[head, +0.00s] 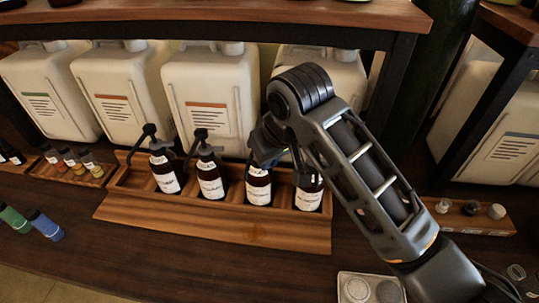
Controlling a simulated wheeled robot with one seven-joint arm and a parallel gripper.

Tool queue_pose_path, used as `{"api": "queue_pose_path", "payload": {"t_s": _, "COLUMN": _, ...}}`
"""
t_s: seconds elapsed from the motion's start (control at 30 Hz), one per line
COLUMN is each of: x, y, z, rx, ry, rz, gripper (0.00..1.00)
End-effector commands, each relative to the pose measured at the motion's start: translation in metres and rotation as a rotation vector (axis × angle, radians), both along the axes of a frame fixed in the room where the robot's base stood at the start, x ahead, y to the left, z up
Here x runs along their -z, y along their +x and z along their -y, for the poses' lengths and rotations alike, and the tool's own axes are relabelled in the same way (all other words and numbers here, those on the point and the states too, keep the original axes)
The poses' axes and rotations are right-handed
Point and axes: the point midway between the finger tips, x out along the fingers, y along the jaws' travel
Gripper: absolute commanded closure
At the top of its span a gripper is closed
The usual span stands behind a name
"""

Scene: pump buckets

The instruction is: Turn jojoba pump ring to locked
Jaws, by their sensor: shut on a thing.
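Brown pump bottles with white labels stand upright in a row in a wooden rack (215,228). I cannot read which label says jojoba. The first bottle (165,172) and second bottle (210,180) show their black pumps. My gripper (264,155) is at the top of the third bottle (258,187), shut around its pump neck. The pump and its ring there are hidden behind my gripper, so the ring's setting does not show. The fourth bottle (308,193) stands to the right, its top partly hidden by my arm.
White jerrycans (207,100) stand close behind the rack under a wooden shelf (220,18). Small vials (75,163) are at left, with a green (14,217) and a blue one (45,226) in front. A small tray (345,280) lies at front right. The counter before the rack is clear.

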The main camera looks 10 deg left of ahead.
Motion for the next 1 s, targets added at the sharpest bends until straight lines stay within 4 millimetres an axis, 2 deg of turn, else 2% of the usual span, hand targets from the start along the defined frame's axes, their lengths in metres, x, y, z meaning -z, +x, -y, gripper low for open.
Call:
{"api": "queue_pose_path", "payload": {"t_s": 0.13, "x": 0.0002, "y": 0.0002, "z": -0.0002, "rx": -0.001, "ry": 0.000, "rz": 0.001, "gripper": 1.00}}
{"api": "queue_pose_path", "payload": {"t_s": 0.17, "x": 0.0002, "y": 0.0002, "z": -0.0003, "rx": -0.001, "ry": 0.000, "rz": 0.001, "gripper": 0.86}}
{"api": "queue_pose_path", "payload": {"t_s": 0.43, "x": 0.0001, "y": 0.0001, "z": -0.0001, "rx": -0.001, "ry": 0.000, "rz": 0.000, "gripper": 0.61}}
{"api": "queue_pose_path", "payload": {"t_s": 1.0, "x": 0.0025, "y": 0.0027, "z": 0.0025, "rx": -0.043, "ry": 0.000, "rz": 0.002, "gripper": 0.61}}
